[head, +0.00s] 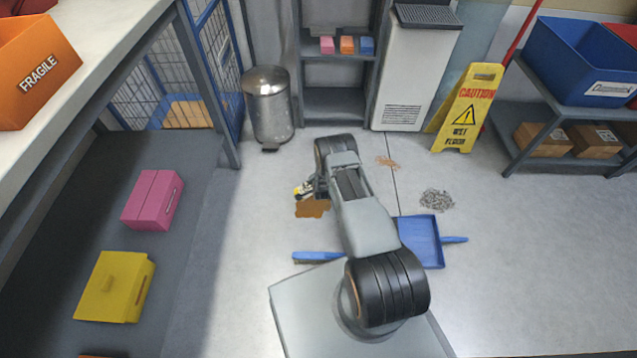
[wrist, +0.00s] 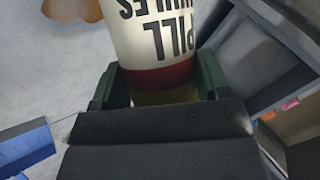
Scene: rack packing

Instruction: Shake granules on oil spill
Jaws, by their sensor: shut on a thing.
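My gripper (wrist: 155,95) is shut on a white canister (wrist: 152,35) with a red band and dark lettering that reads upside down in the wrist view; part reads "PILL". Its far end runs out of the picture. In the head view the canister (head: 301,191) is small and partly hidden by my arm, just above the spill in the picture; its exact tilt is unclear. The brown oil spill (head: 312,209) lies on the floor left of my arm. A brown patch (wrist: 70,8) also shows at the top left of the wrist view.
A blue dustpan (head: 420,242) and blue brush (head: 317,257) lie on the floor. A grey pile (head: 437,199) and an orange-brown scatter (head: 387,162) lie right of my arm. A steel bin (head: 268,105) and yellow caution sign (head: 467,108) stand behind. Floor left of the spill is clear.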

